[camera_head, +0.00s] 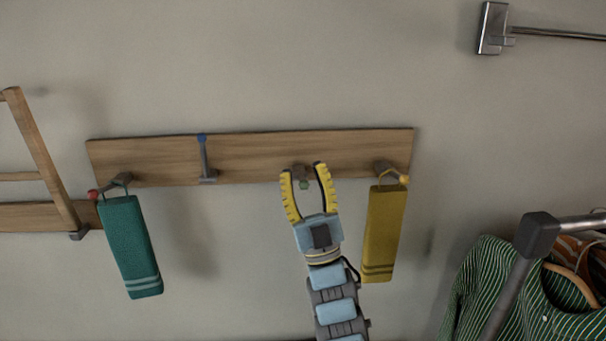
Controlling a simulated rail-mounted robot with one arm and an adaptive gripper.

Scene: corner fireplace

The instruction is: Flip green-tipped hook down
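The green-tipped hook (304,185) is on the wooden wall board (257,154), right of its middle. Its green tip shows just below its grey mount, so it appears to stick out or point down, unlike the upright blue-tipped hook (203,155). My gripper (302,169) has yellow fingers that are spread apart. In the picture, the hook lies between the fingers, near their tips. I see no clear contact, and the depth between fingers and hook is hard to judge.
A teal towel (131,246) hangs from the red-tipped hook (95,194) at left. A yellow towel (384,235) hangs from the yellow-tipped hook (403,179), close right of my gripper. A wooden frame (39,160) is far left; a clothes rack (515,262) with striped clothing stands lower right.

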